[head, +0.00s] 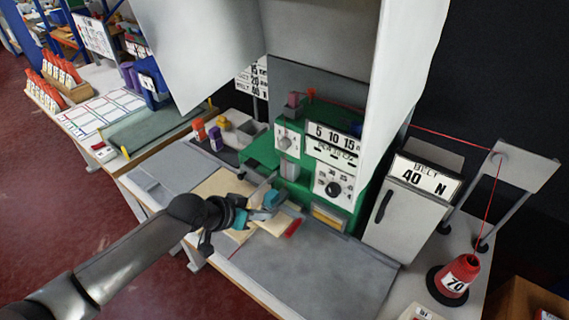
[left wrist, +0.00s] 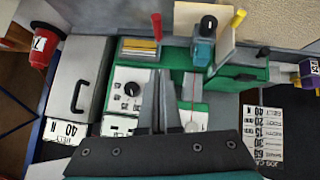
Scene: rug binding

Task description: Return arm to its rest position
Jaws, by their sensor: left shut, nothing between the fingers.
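My left gripper (head: 266,187) reaches in from the left over the front of a green machine (head: 262,150). Its fingers are together and empty; they also show in the left wrist view (left wrist: 160,85), pointing at the machine's green and white front. A cream board (head: 219,184) lies on the bench under and beside the gripper. In the wrist view the board (left wrist: 186,20) shows beyond the fingers, near a teal part (left wrist: 203,52) with a dark knob. I cannot tell whether the fingers touch anything. My right gripper is not in view.
A grey cabinet labelled BELT 40 N (head: 400,215) and a red cone-like spool marked 70 (head: 457,275) stand at the right. A red thread runs to a post plate (head: 525,165). A grey bench plate (head: 315,275) in front is clear.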

